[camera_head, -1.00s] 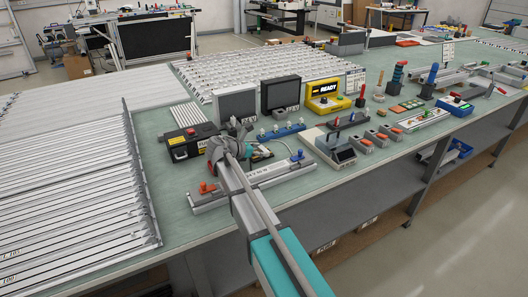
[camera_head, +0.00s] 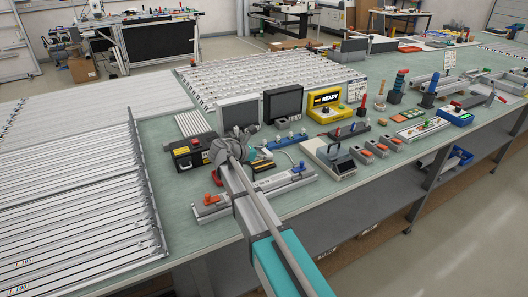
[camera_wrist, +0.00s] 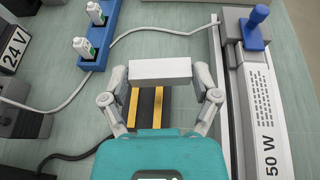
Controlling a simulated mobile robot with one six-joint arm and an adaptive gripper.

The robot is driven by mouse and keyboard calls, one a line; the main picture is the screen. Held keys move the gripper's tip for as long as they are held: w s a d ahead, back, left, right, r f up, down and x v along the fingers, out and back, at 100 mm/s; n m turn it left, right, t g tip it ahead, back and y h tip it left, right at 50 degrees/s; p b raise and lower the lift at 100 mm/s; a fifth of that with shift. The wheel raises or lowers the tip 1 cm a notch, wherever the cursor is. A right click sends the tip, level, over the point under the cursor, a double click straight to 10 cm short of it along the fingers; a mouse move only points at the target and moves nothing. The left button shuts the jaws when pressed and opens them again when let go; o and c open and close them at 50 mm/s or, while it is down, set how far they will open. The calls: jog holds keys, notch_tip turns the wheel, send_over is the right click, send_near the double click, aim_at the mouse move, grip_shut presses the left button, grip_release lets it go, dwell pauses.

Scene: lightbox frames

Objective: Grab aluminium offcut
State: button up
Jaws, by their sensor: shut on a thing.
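The aluminium offcut (camera_wrist: 160,72) is a plain pale grey block, seen in the wrist view. My gripper (camera_wrist: 160,80) is shut on it, with one finger at each end. The block lies crosswise between the fingertips. A black patch with yellow stripes (camera_wrist: 134,106) shows below it; I cannot tell the gap between them. In the head view my gripper (camera_head: 229,147) is over the bench's near part, and the offcut is hidden there.
A long grey 50 W unit with a blue knob (camera_wrist: 256,28) runs close right of my gripper. A black box (camera_head: 188,153) and monitors (camera_head: 282,102) stand around on the green bench (camera_head: 160,195).

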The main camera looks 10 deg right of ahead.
jog(key=s+d+r+p, duration=0.1)
jog(key=s+r+p, duration=0.6)
jog(key=s, duration=0.5)
jog(key=shift+s+r+p, duration=0.35)
jog(key=shift+s+r, duration=0.05)
jog(key=shift+r, duration=0.35)
